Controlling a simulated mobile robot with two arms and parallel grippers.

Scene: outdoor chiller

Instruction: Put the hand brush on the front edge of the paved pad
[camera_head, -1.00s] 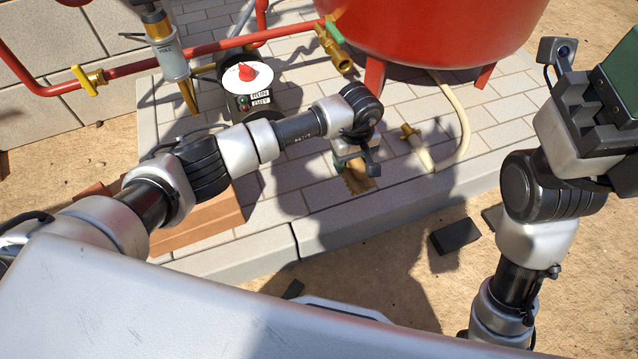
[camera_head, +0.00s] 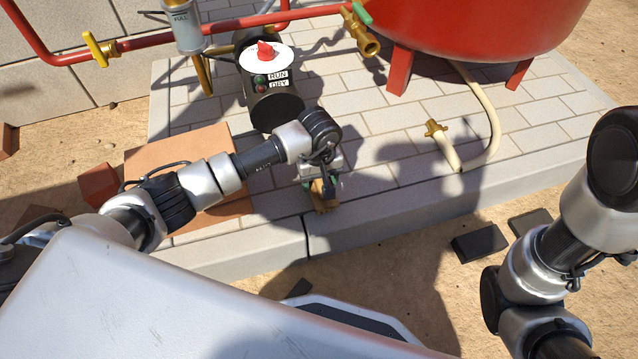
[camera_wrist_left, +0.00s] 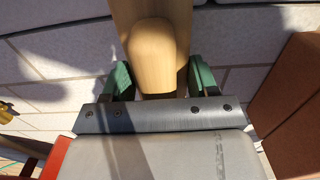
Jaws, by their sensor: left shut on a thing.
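The hand brush (camera_head: 325,203) shows in the head view as a short tan wooden piece under my left gripper (camera_head: 322,184). In the left wrist view its pale wooden handle (camera_wrist_left: 155,60) lies between the green fingers of my left gripper (camera_wrist_left: 157,82), which are shut on it. The bristles are hidden. The brush is over the front strip of the paved pad (camera_head: 400,208), near a seam in its edge. I cannot tell whether it touches the paving. My right arm is at the right, with its gripper out of view.
A red tank (camera_head: 460,35) with a pale hose (camera_head: 492,125) stands behind. A black pump with a red knob (camera_head: 265,52) and red pipes are at the back. Terracotta slabs (camera_head: 175,155) lie left. Dark blocks (camera_head: 479,243) lie on the sand in front.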

